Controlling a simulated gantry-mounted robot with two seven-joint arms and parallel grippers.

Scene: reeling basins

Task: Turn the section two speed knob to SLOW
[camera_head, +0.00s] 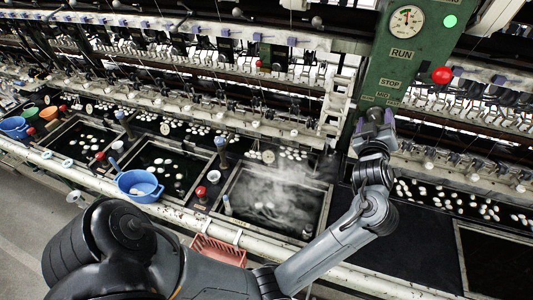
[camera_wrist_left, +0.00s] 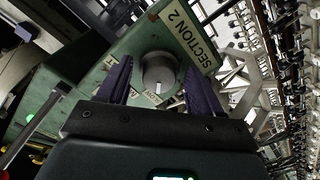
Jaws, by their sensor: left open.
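The green control panel (camera_head: 392,60) stands at the upper right of the head view. My left gripper (camera_head: 375,118) is at its lower end, hiding the knob there. In the left wrist view, the round grey speed knob (camera_wrist_left: 158,72) sits below the "SECTION 2" label (camera_wrist_left: 180,33). A white mark on the knob's face points toward the bottom of the picture, near small, partly hidden labels. My left gripper also shows in the wrist view (camera_wrist_left: 160,76), its two dark fingers open on either side of the knob, with gaps visible. My right gripper is not in view.
The panel also carries a dial gauge (camera_head: 406,20), a red button (camera_head: 442,75) and a green light (camera_head: 450,21). Below are water basins with white cocoons, one steaming basin (camera_head: 275,200), a blue bowl (camera_head: 139,186) and a red basket (camera_head: 218,250). Reeling machinery runs along the back.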

